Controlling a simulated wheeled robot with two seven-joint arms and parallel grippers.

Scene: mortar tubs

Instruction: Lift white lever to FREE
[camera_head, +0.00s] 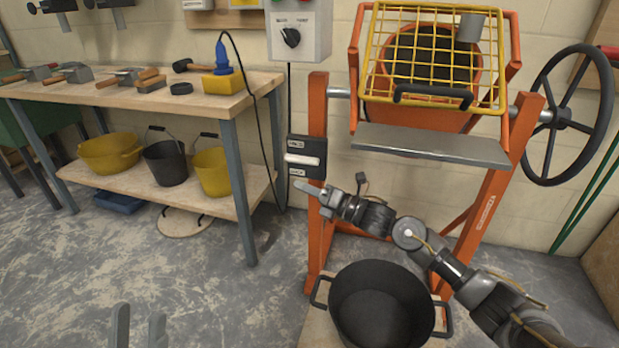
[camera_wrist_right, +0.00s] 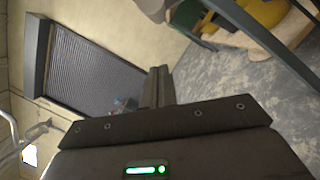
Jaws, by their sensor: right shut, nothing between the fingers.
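The white lever (camera_head: 302,160) is a short, roughly level bar on a black box (camera_head: 315,148) on the mixer's left orange post. Small labels sit above and below it, too small to read for certain. My right gripper (camera_head: 310,188) is shut and empty, its tip just below the lever and box, apparently not touching the lever. In the right wrist view its fingers (camera_wrist_right: 158,86) are together, and the lever cannot be made out. My left gripper (camera_head: 139,328) is at the bottom edge, far from the lever, with its two fingers apart and nothing between them.
The orange mixer (camera_head: 485,205) has a yellow grid (camera_head: 433,60) and a black handwheel (camera_head: 570,115). A black tub (camera_head: 381,305) stands beneath my right forearm. A workbench (camera_head: 150,95) with tools and buckets is at left. The floor between is clear.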

